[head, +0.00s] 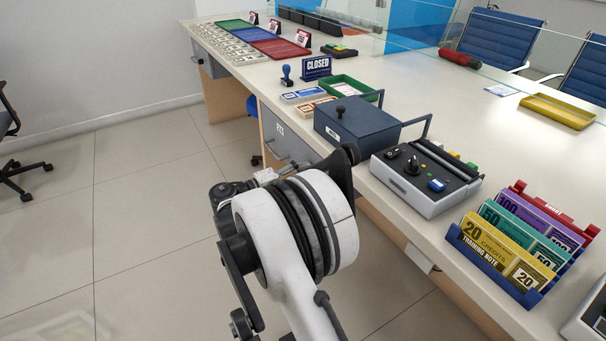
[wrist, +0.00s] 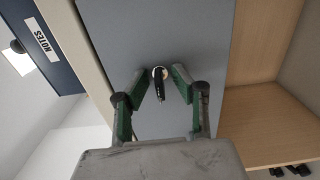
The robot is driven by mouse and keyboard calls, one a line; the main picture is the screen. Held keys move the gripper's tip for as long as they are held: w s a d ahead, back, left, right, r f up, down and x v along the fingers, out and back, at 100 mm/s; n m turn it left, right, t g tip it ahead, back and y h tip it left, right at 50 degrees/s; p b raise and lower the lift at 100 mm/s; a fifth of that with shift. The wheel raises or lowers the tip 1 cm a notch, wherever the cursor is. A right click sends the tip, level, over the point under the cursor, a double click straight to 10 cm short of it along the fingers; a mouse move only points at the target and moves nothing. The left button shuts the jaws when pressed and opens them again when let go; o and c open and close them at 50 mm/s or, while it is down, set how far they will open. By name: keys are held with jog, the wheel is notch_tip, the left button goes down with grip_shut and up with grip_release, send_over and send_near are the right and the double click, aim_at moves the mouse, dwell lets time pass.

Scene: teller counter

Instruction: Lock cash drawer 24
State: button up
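A grey drawer front (wrist: 205,40) fills the middle of the wrist view. In the head view, my arm's wrist covers the gripper and the lock. Part of a grey drawer front (head: 283,146) shows under the counter, with a label too small to read surely. No number 24 is legible.
A blue NOTES box (head: 350,125) stands on the counter above the drawer; it also shows in the wrist view (wrist: 48,60). A grey control box (head: 425,178) and a note rack (head: 500,262) stand to its right. An open wooden compartment (wrist: 262,115) adjoins the drawer.

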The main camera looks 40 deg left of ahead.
grip_shut()
jog(key=shift+n, duration=0.3)
jog(key=n, duration=0.3)
jog(key=shift+n, duration=0.3)
jog(key=n, duration=0.3)
jog(key=shift+n, duration=0.3)
jog(key=n, duration=1)
dwell(0.4)
